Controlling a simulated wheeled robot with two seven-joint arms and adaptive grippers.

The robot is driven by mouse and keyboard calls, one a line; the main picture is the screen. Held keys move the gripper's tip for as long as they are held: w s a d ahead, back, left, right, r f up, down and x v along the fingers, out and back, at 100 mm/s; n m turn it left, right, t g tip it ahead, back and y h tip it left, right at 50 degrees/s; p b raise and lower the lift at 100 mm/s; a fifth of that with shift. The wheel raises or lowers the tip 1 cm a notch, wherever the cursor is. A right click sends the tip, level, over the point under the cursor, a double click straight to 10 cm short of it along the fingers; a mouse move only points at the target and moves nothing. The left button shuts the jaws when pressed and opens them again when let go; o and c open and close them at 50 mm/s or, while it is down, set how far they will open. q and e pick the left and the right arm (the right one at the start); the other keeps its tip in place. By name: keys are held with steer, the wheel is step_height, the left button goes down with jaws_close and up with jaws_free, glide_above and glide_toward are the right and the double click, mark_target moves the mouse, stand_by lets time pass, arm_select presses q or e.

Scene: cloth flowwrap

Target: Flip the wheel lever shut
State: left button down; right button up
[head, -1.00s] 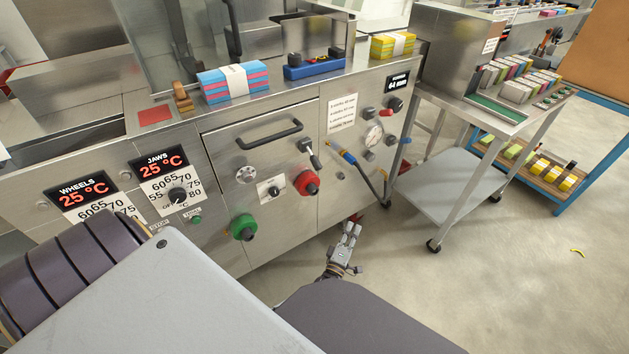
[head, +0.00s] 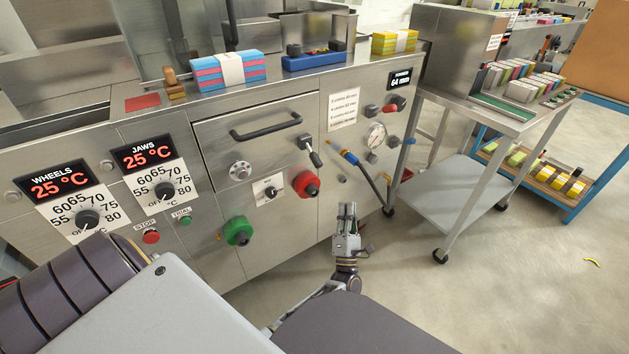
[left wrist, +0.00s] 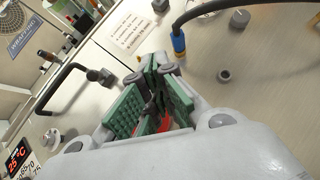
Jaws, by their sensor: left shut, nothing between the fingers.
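The wheel lever appears to be the small black-handled lever (head: 311,152) on the steel front panel, right of the long black door handle. Its grip slants down and to the right. In the left wrist view its dark mount seems to show beside the handle's end, with the rest hidden. My left gripper (head: 347,208) is shut and empty, fingers pointing up, below and to the right of the lever in the head view. Its green-padded fingers (left wrist: 160,68) meet at the tips in the left wrist view. My right gripper is out of view.
A red knob (head: 306,184) and a green knob (head: 238,231) stick out below the door handle (head: 266,126). A blue-and-yellow hose fitting (head: 349,158) with a dark hose hangs right of the lever. A steel cart (head: 460,187) stands at the right, with open floor before it.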

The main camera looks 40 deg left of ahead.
arm_select(q)
steer(key=s+a+r+n+g+y+b, duration=0.2)
steer(key=n+g+y, duration=0.3)
steer(key=n, duration=0.4)
steer(key=s+a+r+n+g+y+b, duration=0.2)
steer(key=n+g+y+b, duration=0.2)
steer(key=n+g+y, duration=0.2)
steer(key=shift+s+a+n+b, duration=0.2)
steer(key=shift+s+n+b, duration=0.15)
steer(key=shift+n, duration=1.05)
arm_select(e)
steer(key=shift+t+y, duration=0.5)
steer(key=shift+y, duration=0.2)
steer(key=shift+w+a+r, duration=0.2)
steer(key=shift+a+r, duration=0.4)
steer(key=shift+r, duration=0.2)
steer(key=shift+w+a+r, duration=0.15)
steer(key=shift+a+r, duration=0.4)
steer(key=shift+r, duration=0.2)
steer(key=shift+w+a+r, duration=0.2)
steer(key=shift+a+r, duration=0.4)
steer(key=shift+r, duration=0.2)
arm_select(q)
steer(key=shift+r, duration=0.15)
